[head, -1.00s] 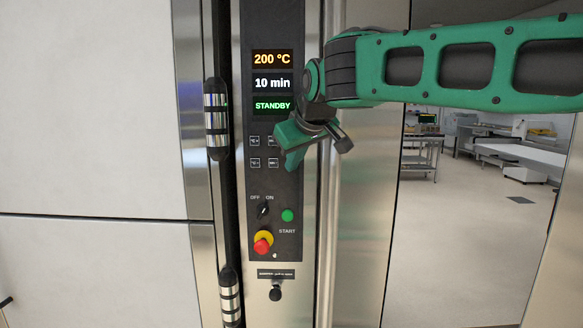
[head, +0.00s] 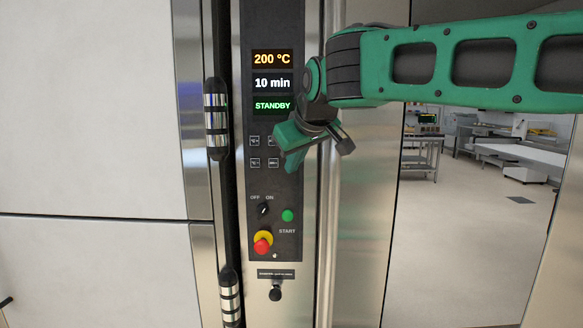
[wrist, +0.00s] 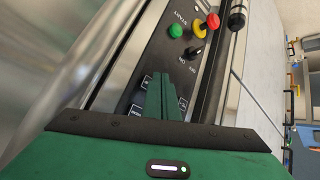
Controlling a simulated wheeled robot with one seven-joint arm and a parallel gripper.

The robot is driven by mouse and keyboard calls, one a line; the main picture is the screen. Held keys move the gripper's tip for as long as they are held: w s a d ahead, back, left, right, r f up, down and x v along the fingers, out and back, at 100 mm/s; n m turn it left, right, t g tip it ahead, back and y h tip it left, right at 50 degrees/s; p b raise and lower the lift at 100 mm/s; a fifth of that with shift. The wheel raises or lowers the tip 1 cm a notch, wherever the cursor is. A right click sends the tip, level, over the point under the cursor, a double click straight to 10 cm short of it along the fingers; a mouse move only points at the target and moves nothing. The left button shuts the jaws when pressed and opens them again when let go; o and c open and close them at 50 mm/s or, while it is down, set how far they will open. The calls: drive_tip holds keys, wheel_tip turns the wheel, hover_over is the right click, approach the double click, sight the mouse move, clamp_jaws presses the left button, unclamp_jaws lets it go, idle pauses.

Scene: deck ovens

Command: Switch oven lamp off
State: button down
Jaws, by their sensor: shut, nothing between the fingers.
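The oven's control panel (head: 286,226) is a dark upright strip in the head view. A black rotary knob (head: 264,209) sits under OFF and ON labels. The knob also shows in the wrist view (wrist: 194,52); its exact setting is too small to tell. A separate dark knob (head: 275,293) is below the panel, under a label (head: 276,273) too small to read. I cannot tell which one works the lamp, and no lamp is visible. My gripper (head: 290,170) is shut and empty, in front of the small panel keys and above the OFF/ON knob. Its fingers also show in the wrist view (wrist: 163,80).
A green START button (head: 287,215) and a red button on a yellow base (head: 263,243) sit close to the OFF/ON knob. The display (head: 272,82) reads 200 °C, 10 min, STANDBY. Chrome-banded fittings (head: 216,120) stand left of the panel. Open floor is at right.

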drive_tip(key=s, duration=0.5)
drive_tip(key=shift+a, duration=0.1)
idle(0.5)
